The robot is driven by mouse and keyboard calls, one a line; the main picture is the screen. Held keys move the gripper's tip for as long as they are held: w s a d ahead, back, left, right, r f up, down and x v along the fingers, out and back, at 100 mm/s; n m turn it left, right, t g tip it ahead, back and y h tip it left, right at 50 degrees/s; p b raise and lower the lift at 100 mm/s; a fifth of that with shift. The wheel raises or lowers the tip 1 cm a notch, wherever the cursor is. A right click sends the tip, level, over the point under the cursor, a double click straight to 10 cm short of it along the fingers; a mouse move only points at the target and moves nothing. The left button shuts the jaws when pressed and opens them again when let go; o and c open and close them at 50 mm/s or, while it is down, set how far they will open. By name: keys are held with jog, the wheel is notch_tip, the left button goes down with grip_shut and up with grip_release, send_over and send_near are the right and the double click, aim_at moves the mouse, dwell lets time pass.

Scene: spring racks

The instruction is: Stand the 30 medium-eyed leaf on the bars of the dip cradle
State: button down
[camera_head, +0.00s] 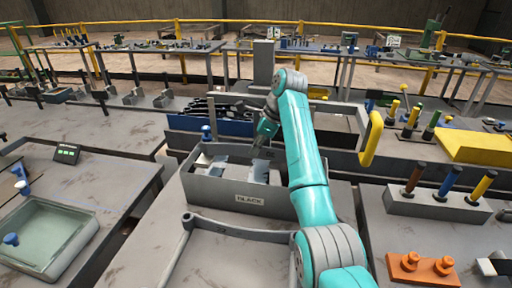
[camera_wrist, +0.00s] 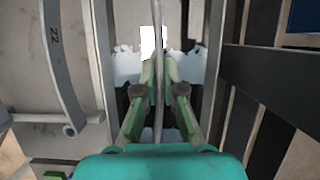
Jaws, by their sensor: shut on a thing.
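My gripper (camera_wrist: 159,78) points down over the grey open box (camera_head: 225,191) marked BLACK. Its green fingers are shut on a thin grey leaf (camera_wrist: 158,112), seen edge-on as a narrow strip between them. The leaf's number and eye cannot be read. In the head view my gripper (camera_head: 262,146) is at the box's back right part, and the lower end of the leaf cannot be made out. Pale blue-white patches (camera_wrist: 126,68) show inside the box. I cannot clearly make out the cradle's bars or whether the leaf touches them.
A curved leaf marked 22 (camera_wrist: 61,70) lies in front of the box; its eye end shows in the head view (camera_head: 188,219). A clear tray (camera_head: 45,235) stands left. A block with several handled tools (camera_head: 430,203) and an orange block (camera_head: 424,270) stand right.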

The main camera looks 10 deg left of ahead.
jog(key=shift+f, duration=0.1)
dwell(0.3)
jog(key=c, duration=0.7)
grip_release()
jog(key=shift+f, duration=0.25)
jog(key=shift+r, duration=0.1)
jog(key=shift+r, duration=3.45)
jog(key=shift+s, duration=0.1)
